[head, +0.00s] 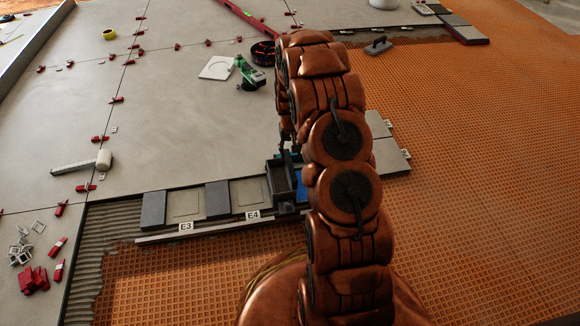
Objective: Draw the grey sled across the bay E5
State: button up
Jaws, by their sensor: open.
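The grey sled (281,178) is a dark open box sitting on the strip of bays, just right of the E4 sign (253,214). A blue part (302,187) shows at its right side, partly behind my arm. My gripper (288,146) points down just above the sled's far side; its dark fingers are small and partly hidden by my arm. It is open, and I cannot tell whether it touches the sled. Bay E5 and its sign are hidden behind my arm.
A pale rail (215,231) runs along the strip's front, past the E3 sign (186,226). Pale tiles (389,156) lie right of my arm. A white-headed mallet (103,160), a green tool (248,73) and a trowel (378,45) lie farther off. Orange matting (480,180) is clear at right.

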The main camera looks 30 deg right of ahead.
aim_at(290, 165)
notch_tip(290, 165, down, 7)
jog(key=b, duration=0.3)
jog(key=shift+f, duration=0.15)
jog(key=shift+c, duration=0.3)
grip_shut()
